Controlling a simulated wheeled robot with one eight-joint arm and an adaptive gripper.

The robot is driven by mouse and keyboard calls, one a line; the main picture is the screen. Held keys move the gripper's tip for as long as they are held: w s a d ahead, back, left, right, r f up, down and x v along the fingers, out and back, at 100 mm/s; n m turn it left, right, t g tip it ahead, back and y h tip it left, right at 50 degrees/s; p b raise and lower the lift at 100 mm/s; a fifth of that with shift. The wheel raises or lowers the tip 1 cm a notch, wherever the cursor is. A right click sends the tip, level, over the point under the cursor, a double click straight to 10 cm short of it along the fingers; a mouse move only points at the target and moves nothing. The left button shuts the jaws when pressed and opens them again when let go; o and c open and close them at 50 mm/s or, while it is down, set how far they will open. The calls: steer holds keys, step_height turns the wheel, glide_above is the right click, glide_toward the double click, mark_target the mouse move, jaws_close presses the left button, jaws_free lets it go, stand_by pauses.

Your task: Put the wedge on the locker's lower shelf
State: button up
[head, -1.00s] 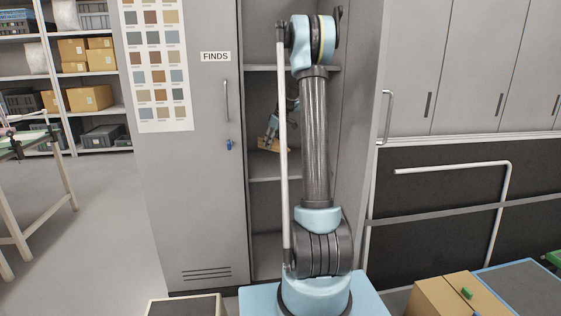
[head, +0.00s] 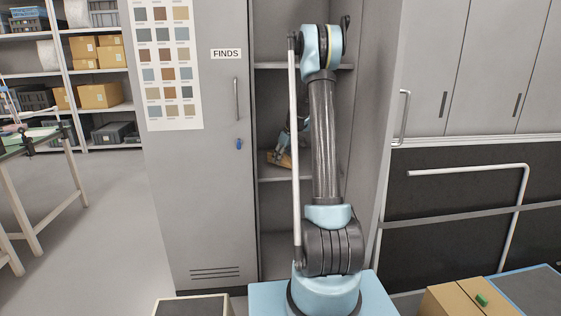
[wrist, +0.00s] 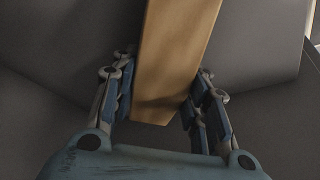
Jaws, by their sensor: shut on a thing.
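The wedge (wrist: 172,60) is a long tan block in the wrist view, held between the blue fingers of my gripper (wrist: 165,92). The fingers press on its two sides. In the head view, the wedge (head: 279,159) shows as a small tan piece inside the grey locker (head: 195,215), tilted and just above the lower shelf (head: 275,179). My gripper (head: 284,143) is above it, partly hidden behind my arm. I cannot tell whether the wedge touches the shelf.
An upper shelf (head: 275,66) lies above my gripper. The FINDS door panel (head: 222,100) borders the opening on the left and a side wall on the right. Cardboard boxes (head: 98,96) stand on far shelving. A box with a green piece (head: 481,299) is at the lower right.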

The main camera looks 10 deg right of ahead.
steer(key=shift+f, duration=0.4)
steer(key=o, duration=1.1)
steer(key=shift+o, duration=0.2)
